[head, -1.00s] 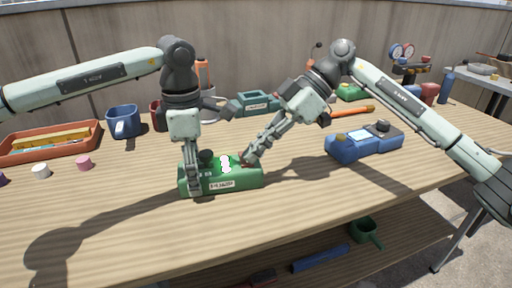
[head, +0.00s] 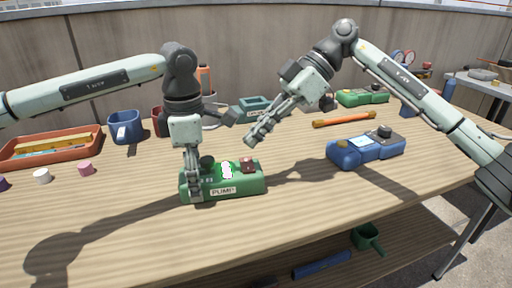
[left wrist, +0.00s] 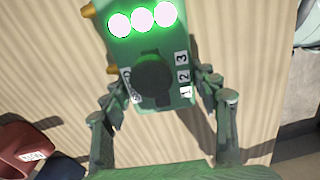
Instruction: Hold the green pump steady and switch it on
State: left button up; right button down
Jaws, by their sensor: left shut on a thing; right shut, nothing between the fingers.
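The green pump (head: 225,188), labelled PUMP, sits upright on the wooden table. My left gripper (head: 193,190) is shut on its left end, with one finger at the front. A dark red switch (head: 248,165) stands at the pump's right end, and a bright white glow shows at its middle. In the left wrist view several glowing lights (left wrist: 143,20) with green halos show on the pump, by a dark round knob (left wrist: 152,73) and the numbers 1, 2, 3. My right gripper (head: 255,138) is shut and empty, above and behind the pump's right end, apart from it.
A blue device (head: 365,149) lies to the right, with an orange-handled tool (head: 345,118) behind it. Another green device (head: 362,97) and a grey-green one (head: 252,105) stand at the back. A blue mug (head: 124,126) and terracotta tray (head: 45,160) stand left.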

jog(key=s+v, duration=0.1)
jog(key=v, duration=0.8)
jog(key=shift+s+d+r, duration=0.3)
jog(key=shift+d, duration=0.2)
pick_arm(q)
jog(key=o, duration=1.8)
jog(key=o, duration=0.4)
jog(key=shift+r, duration=0.1)
notch_tip(320, 180, up, 9)
jog(key=p, duration=0.5)
pick_arm(e)
notch_tip(320, 180, up, 5)
jog(key=shift+f, duration=0.1)
